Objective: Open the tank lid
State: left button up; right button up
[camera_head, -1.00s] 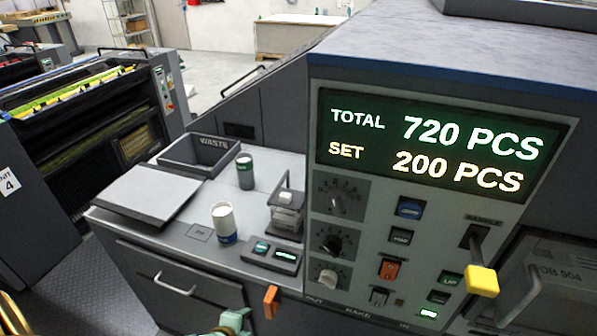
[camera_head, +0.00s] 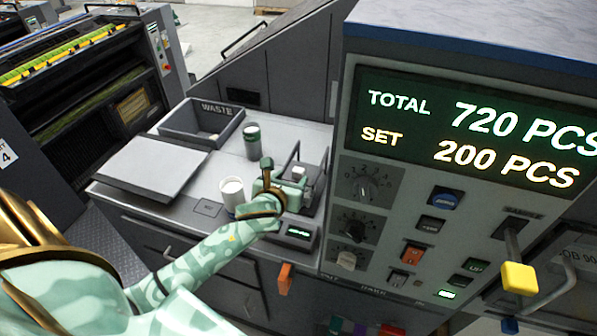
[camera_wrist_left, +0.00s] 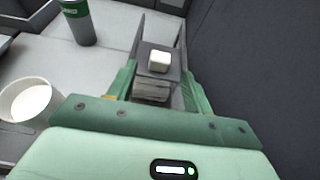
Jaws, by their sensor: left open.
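My left gripper (camera_head: 284,186) is over the right end of the grey counter, open. In the left wrist view its two green fingers (camera_wrist_left: 160,72) stand either side of a small grey fixture, whose plate carries a white knob (camera_wrist_left: 159,60). The knob also shows beyond the gripper in the head view (camera_head: 298,171). I cannot tell whether the fingers touch the fixture. A flat light-grey panel (camera_head: 152,167) lies at the counter's left end. No label shows which part is the tank lid. My right gripper is out of view.
A white cup (camera_head: 232,190) stands just left of my gripper, and a dark green-banded can (camera_head: 252,142) stands behind. The WASTE tray (camera_head: 178,124) is at the back. The control panel (camera_head: 400,205) rises close on the right, with a yellow-tipped lever (camera_head: 519,278).

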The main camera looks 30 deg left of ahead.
aim_at(298, 171)
pick_arm(q)
jog(key=b+x, duration=0.1)
jog(key=x, duration=0.5)
jog(key=shift+w+f, duration=0.1)
jog(key=shift+w, duration=0.05)
jog(key=shift+w+f, duration=0.1)
jog(key=shift+w, duration=0.3)
